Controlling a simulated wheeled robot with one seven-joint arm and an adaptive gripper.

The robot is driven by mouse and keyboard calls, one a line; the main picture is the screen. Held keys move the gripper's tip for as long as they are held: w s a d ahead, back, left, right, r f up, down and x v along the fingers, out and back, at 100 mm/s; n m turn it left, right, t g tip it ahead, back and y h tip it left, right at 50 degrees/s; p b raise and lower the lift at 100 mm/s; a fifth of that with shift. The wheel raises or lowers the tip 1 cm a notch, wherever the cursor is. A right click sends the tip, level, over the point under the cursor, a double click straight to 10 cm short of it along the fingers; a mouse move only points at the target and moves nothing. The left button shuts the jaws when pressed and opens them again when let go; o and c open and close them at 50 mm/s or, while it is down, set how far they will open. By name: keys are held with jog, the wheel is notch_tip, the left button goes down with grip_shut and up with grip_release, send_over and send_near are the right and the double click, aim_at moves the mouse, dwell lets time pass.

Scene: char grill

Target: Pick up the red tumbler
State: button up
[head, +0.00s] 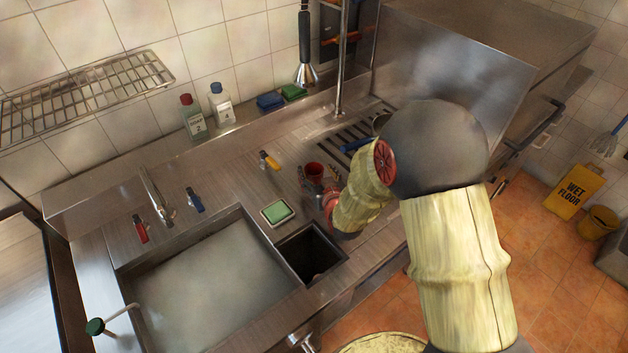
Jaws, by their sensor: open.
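The red tumbler (313,170) stands on the steel counter, behind the small dark sink and to the right of the green sponge. My gripper (311,186) is at the end of my arm, just in front of the tumbler on the near side. Its fingers are small and dark in this view and appear open. The lower part of the tumbler is partly hidden by the gripper. I cannot tell whether the fingers touch it.
A green sponge (278,211) lies left of the small sink (312,252). A slotted drain rack (369,128) lies behind to the right. A large basin (205,290) fills the front left.

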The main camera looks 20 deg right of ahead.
aim_at(312, 168)
jog(key=x, duration=0.3)
jog(key=b+x, duration=0.1)
jog(key=shift+w+a, duration=0.2)
jog(key=shift+a, duration=0.1)
jog(key=shift+w+f, duration=0.1)
jog(key=shift+w, duration=0.35)
jog(key=c, duration=0.3)
jog(key=c, duration=1.1)
